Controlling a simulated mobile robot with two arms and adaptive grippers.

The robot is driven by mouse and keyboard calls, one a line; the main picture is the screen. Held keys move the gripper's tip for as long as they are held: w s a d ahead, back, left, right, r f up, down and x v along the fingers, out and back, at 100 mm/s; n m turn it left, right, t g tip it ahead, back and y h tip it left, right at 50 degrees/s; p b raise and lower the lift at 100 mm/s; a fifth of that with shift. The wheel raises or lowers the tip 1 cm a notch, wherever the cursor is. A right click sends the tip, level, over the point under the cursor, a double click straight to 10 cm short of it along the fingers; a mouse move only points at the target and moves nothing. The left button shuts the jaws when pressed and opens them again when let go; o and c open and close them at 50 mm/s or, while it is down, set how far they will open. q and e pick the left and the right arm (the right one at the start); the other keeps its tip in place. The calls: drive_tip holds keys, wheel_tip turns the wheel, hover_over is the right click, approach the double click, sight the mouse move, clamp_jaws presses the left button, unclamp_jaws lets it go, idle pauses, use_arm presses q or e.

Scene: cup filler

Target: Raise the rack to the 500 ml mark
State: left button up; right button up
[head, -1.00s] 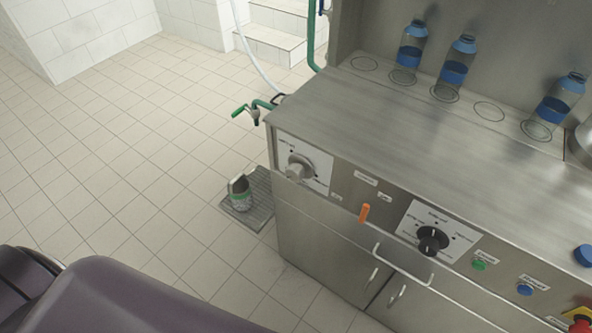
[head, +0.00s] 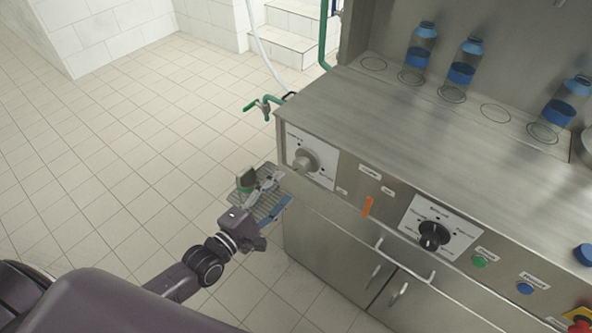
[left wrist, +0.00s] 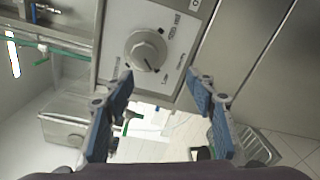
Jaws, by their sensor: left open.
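The silver knob (head: 304,160) sits on a white dial plate (head: 322,173) at the left end of the steel machine's front. In the left wrist view the knob (left wrist: 146,49) shows large, just beyond my fingertips; its markings are too small to read surely. The rack (head: 268,208), a grey grated tray, sticks out low at the machine's left side, with a cup (head: 246,180) on it, partly hidden by my gripper. My left gripper (head: 279,188) is open and empty, in front of the dial; its blue fingers (left wrist: 160,76) point towards the knob without touching it. My right gripper is not in view.
A cupboard handle (head: 404,264) sticks out below. A green tap (head: 258,105) is at the machine's left corner. The tiled floor at left is clear.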

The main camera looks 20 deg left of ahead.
sight(299, 169)
use_arm(q)
drive_tip(key=shift+n+t+h, duration=0.3)
drive_tip(key=shift+n, duration=0.1)
drive_tip(key=w+d, duration=0.1)
drive_tip(key=w, duration=0.1)
drive_tip(key=w+d+r, duration=0.1)
drive_tip(key=w, duration=0.2)
drive_tip(key=w+d+r+p, duration=0.1)
drive_tip(key=w, duration=0.1)
drive_tip(key=shift+w+d+r, duration=0.1)
drive_tip(key=shift+w+r, duration=0.1)
drive_tip(key=shift+r, duration=0.05)
drive_tip(key=c, duration=1.2)
drive_tip(key=shift+o, duration=0.2)
